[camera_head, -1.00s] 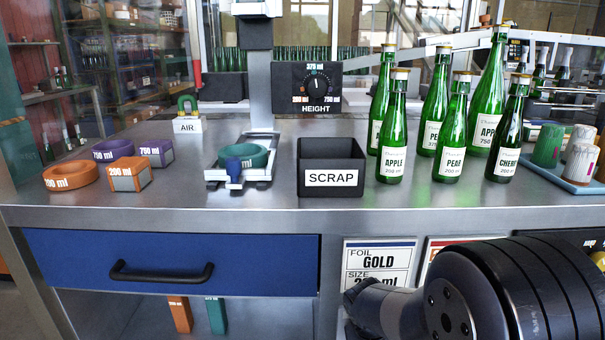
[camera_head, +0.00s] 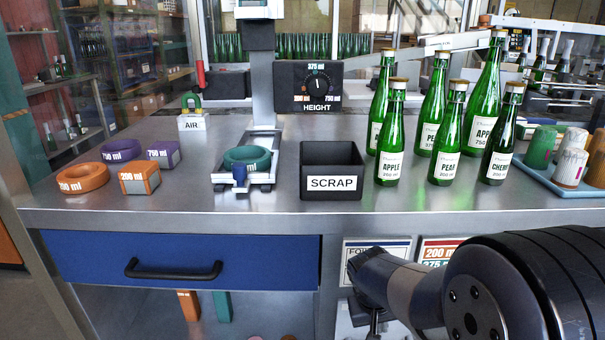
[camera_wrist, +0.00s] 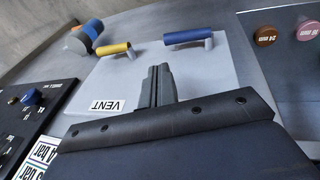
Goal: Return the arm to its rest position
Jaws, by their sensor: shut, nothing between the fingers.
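My arm (camera_head: 500,290) shows at the bottom right of the head view, in front of the bench's front edge and below the bench top. My gripper (camera_wrist: 157,72) shows in the middle of the wrist view. Its two fingers are together with nothing between them. They are in front of a light grey panel (camera_wrist: 215,75) with a VENT label (camera_wrist: 105,105), a yellow handle (camera_wrist: 114,50) and a blue handle (camera_wrist: 190,35). I cannot tell how far the fingertips are from the panel.
On the bench stand green bottles (camera_head: 391,140), a black SCRAP bin (camera_head: 332,160), a teal ring (camera_head: 246,157) on a fixture, orange and purple size pieces (camera_head: 82,180), and a tray (camera_head: 550,175) of capsules. A blue drawer (camera_head: 180,258) is shut below. Knobs (camera_wrist: 265,35) flank the grey panel.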

